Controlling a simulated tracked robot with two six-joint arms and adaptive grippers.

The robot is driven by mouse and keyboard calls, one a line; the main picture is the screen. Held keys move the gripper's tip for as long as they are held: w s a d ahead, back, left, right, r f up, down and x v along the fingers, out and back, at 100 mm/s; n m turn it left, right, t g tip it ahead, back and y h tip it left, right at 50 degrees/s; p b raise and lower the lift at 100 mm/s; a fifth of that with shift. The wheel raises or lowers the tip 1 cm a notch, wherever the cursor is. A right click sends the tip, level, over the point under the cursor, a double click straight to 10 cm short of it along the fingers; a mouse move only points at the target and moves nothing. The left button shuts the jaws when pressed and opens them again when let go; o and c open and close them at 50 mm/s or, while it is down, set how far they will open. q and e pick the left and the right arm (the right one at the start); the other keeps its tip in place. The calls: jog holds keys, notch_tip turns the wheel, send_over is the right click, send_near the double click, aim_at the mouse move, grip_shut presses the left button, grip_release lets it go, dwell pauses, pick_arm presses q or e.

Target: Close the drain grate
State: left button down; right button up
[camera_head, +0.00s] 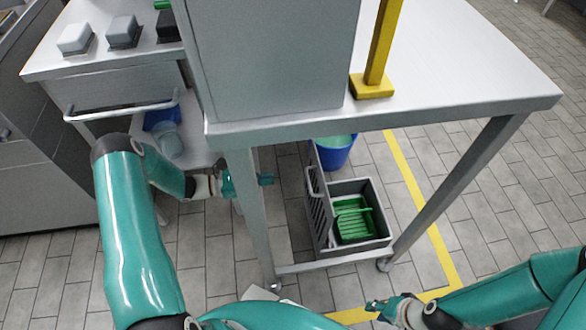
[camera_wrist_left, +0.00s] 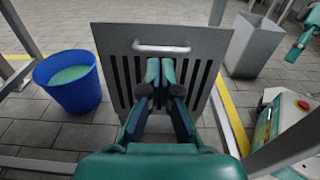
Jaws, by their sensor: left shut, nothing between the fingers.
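The drain grate (camera_head: 318,212) is a grey slotted plate with a bar handle (camera_head: 311,181) near its top. It stands steeply upright, hinged open along the left side of a grey drain box (camera_head: 380,244) on the floor under the table. In the left wrist view the grate (camera_wrist_left: 205,42) faces me, its handle (camera_wrist_left: 160,48) across the upper part. My left gripper (camera_head: 266,179) is left of the grate, behind the front table leg. It is shut and empty, its fingertips (camera_wrist_left: 160,68) just below the handle; contact is unclear. My right gripper (camera_head: 372,304) is low, in front of the table.
A green slatted piece (camera_head: 352,220) lies in the drain box. A blue bucket (camera_head: 334,155) stands behind it. Table legs (camera_head: 250,215) and a low crossbar (camera_head: 330,260) bound the space. A grey bin (camera_wrist_left: 254,45) shows in the left wrist view.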

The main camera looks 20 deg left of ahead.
aim_at(321, 173)
pick_arm(q)
jog(key=b+x, duration=0.3)
jog(key=x, duration=1.1)
jog(key=shift+s+r, duration=0.1)
jog(key=shift+d, duration=0.1)
